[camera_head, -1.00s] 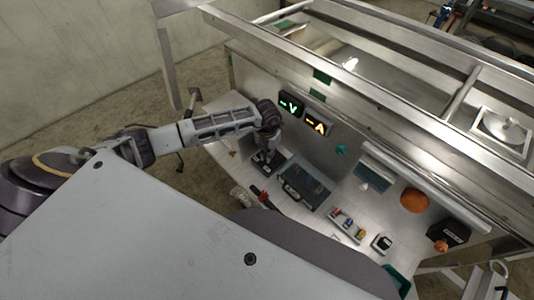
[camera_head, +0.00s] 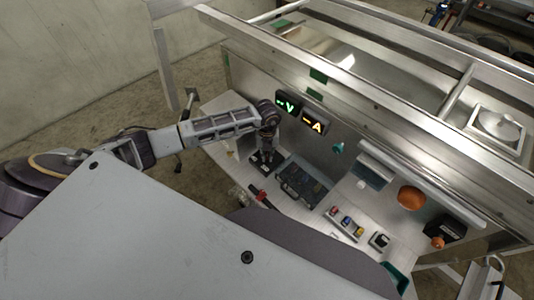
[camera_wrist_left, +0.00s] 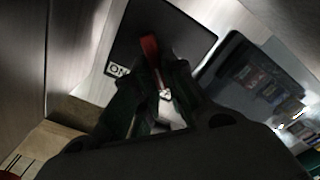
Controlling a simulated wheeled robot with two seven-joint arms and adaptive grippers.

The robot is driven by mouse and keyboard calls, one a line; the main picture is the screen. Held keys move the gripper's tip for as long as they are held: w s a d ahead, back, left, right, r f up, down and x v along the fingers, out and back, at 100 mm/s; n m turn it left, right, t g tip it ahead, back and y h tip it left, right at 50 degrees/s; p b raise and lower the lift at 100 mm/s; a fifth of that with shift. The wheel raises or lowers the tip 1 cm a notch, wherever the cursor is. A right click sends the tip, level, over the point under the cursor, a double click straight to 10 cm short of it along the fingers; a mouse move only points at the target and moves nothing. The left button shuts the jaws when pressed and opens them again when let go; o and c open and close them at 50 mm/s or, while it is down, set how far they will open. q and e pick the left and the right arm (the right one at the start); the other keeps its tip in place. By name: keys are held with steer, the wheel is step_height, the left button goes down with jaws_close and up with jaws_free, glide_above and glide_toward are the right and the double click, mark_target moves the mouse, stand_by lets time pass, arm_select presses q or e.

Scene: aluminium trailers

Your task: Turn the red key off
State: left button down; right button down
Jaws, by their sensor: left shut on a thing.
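The red key (camera_wrist_left: 150,48) stands up from a black switch plate (camera_wrist_left: 178,28) in the left wrist view. A white "ON" label (camera_wrist_left: 118,70) shows at the plate's left edge. My left gripper (camera_wrist_left: 160,92) is shut on the red key, its dark fingers on either side of it. The lower part of the key is hidden between the fingers. In the head view my left gripper (camera_head: 267,146) reaches down to the black plate (camera_head: 257,166) at the left of the console, and the key cannot be made out there. My right gripper is not in view.
A dark case (camera_head: 303,184) sits right of the plate. A red-handled item (camera_head: 262,197) lies in front. Lit "V" (camera_head: 288,104) and "A" (camera_head: 314,122) displays are on the back panel.

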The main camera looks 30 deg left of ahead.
mark_target(267, 155)
arm_select(q)
steer(key=c, duration=1.5)
jaws_free()
steer(key=shift+r, duration=6.05)
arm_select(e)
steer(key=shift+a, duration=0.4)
arm_select(q)
steer(key=shift+s+f, duration=0.1)
steer(key=shift+s, duration=0.05)
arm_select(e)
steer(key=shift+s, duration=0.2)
